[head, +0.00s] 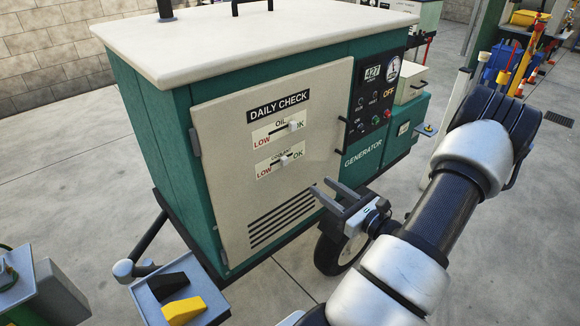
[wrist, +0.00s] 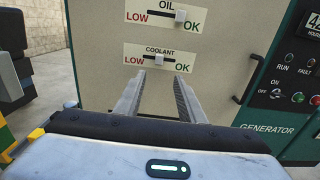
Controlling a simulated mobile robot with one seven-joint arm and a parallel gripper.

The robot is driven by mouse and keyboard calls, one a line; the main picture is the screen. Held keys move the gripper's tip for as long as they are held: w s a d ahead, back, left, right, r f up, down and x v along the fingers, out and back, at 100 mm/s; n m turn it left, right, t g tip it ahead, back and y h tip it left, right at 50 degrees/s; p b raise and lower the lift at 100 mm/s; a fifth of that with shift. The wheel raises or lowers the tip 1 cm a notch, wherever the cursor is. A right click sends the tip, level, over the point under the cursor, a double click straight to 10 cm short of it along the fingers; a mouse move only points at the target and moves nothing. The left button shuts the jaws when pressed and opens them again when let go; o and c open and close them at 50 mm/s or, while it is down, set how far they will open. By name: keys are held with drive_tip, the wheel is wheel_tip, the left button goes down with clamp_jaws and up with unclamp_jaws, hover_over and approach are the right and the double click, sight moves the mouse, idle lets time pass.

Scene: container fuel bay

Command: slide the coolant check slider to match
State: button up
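The coolant slider is a small white knob (head: 284,160) on the lower gauge strip (head: 268,168) of the cream door; it also shows in the wrist view (wrist: 159,59). It sits near the middle of its track, between LOW and OK. The oil slider knob (head: 294,126) on the strip above sits farther right, towards OK; it shows in the wrist view too (wrist: 180,15). My gripper (head: 324,187) is open and empty, in front of the door. In the wrist view its fingertips (wrist: 158,76) appear just below the coolant knob, one on each side, with no visible contact.
The green generator's cream door (head: 225,120) has slotted vents below the gauges and a dark handle (head: 341,133) at its right edge. A control panel (head: 374,100) is right of it. A tray (head: 180,297) with black and yellow blocks stands front left.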

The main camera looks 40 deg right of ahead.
sight(286, 162)
drive_tip(key=w, duration=0.9)
drive_tip(key=w+a, duration=0.1)
drive_tip(key=w, duration=0.4)
drive_tip(key=shift+w+a+b, duration=0.1)
drive_tip(key=shift+w+b, duration=0.25)
drive_tip(key=shift+b, duration=0.05)
clamp_jaws()
